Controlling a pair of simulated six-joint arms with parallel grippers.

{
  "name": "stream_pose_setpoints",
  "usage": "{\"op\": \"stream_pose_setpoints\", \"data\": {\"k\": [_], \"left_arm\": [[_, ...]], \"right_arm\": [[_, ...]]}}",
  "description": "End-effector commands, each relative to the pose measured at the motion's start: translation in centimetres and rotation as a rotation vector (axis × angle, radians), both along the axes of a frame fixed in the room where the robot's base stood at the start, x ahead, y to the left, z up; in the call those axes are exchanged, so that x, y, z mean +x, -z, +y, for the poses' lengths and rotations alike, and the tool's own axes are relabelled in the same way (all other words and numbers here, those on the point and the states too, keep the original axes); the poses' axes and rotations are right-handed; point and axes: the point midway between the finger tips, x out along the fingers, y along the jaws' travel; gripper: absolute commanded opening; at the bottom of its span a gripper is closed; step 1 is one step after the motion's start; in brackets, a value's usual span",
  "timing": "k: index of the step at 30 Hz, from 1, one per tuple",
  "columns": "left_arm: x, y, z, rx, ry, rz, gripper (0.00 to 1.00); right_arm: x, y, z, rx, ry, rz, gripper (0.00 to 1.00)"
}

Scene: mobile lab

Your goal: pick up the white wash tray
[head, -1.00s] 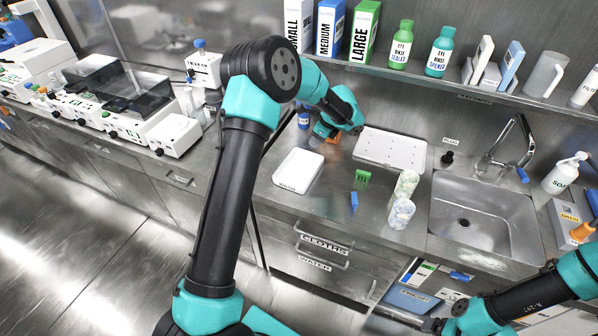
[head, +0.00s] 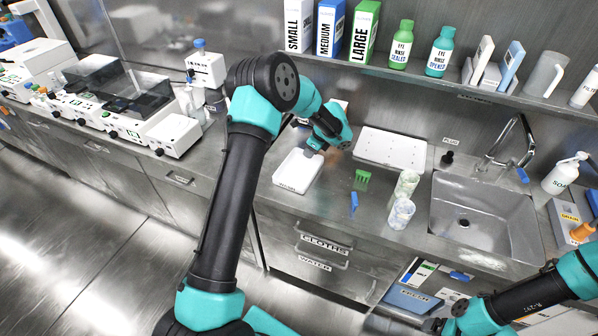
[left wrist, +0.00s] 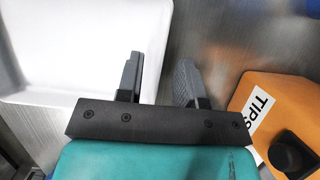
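In the left wrist view the tray (left wrist: 75,45) fills the upper left. The left gripper (left wrist: 158,82) is open there, one finger over the tray's inside and the other outside its rim. A gap shows between the fingers.
A white drain board (head: 392,150) stands to the right. A green piece (head: 362,178), a blue piece (head: 354,202) and two patterned cups (head: 401,212) are nearby. The sink (head: 480,210) is farther right. An orange box labelled TIPS (left wrist: 285,105) is close beside the gripper.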

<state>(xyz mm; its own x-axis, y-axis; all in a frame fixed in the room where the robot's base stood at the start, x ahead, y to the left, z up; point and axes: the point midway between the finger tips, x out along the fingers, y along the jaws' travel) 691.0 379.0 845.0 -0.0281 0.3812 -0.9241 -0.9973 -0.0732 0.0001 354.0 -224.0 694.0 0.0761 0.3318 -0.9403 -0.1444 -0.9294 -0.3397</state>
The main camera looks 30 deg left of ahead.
Motion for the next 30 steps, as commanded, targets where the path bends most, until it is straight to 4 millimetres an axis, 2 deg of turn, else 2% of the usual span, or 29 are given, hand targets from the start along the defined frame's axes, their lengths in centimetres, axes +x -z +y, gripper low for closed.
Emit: {"op": "stream_pose_setpoints", "data": {"k": [3,17,27,30], "left_arm": [[-0.01,0.52,0.25,0.0,0.001,-0.001,0.34],[-0.02,0.51,0.23,0.0,0.001,0.0,0.33],[-0.03,0.51,0.23,0.0,0.001,0.0,0.01],[-0.03,0.51,0.23,0.0,0.001,0.0,0.0]], "right_arm": [[0.0,0.0,0.0,0.0,0.0,0.0,0.89],[0.0,0.0,0.0,0.0,0.0,0.0,0.89],[0.0,0.0,0.0,0.0,0.0,0.0,0.89],[0.0,0.0,0.0,0.0,0.0,0.0,0.89]]}}
